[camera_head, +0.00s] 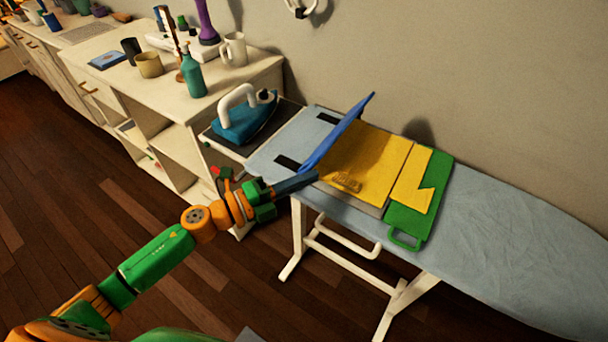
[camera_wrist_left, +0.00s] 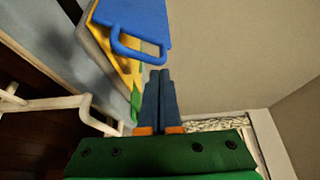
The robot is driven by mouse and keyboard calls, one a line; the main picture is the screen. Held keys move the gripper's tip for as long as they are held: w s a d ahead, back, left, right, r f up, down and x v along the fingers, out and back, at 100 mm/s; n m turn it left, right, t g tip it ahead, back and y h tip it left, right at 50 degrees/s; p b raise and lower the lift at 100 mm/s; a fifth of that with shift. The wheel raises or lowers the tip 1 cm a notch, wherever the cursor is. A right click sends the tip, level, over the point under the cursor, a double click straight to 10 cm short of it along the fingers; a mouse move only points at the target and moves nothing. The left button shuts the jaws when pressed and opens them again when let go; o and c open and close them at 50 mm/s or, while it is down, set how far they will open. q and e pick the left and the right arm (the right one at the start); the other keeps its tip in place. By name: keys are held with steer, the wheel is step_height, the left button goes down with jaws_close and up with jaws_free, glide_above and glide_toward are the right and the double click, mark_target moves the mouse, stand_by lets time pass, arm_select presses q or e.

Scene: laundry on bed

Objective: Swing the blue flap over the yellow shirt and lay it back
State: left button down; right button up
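The blue flap (camera_head: 338,132) stands tilted up on edge along the left side of the yellow shirt (camera_head: 368,160). In the left wrist view the blue flap (camera_wrist_left: 130,18) shows its loop handle (camera_wrist_left: 140,50). The shirt lies flat on the folding board, with a yellow part over the green flap (camera_head: 408,215) at right. My left gripper (camera_head: 312,177) is at the board's near left corner, below the flap. Its fingers (camera_wrist_left: 160,75) are together with nothing seen between them, their tips close to the handle. I cannot tell whether they touch it. My right gripper is out of view.
The ironing board (camera_head: 500,240) has free room at right. A blue iron (camera_head: 243,120) stands on a rest to the left. A white cabinet (camera_head: 225,75) behind holds a teal bottle (camera_head: 192,78) and mugs. The wall is close behind.

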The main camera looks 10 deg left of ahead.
arm_select(q)
steer(key=shift+w+a+r+n+b, duration=0.15)
steer(key=shift+w+a+n+b, duration=0.05)
steer(key=shift+a+n+b, duration=0.35)
stand_by(0.4)
steer(key=shift+h, duration=0.3)
steer(key=w+a+f+n+t+y+b, duration=0.1)
steer(key=a+n+t+b, duration=0.3)
steer(key=n, duration=0.6)
steer(key=w+a+f+n+t+y+b, duration=0.1)
steer(key=a+n+t, duration=0.4)
steer(key=n, duration=0.5)
steer(key=f+y+b, duration=0.1)
steer(key=y+b, duration=0.1)
steer(key=shift+w+a+n+t+y+b, duration=0.25)
steer(key=shift+a+n+t+y+b, duration=0.05)
steer(key=shift+a+n+y+b, duration=0.1)
steer(key=shift+f, duration=0.1)
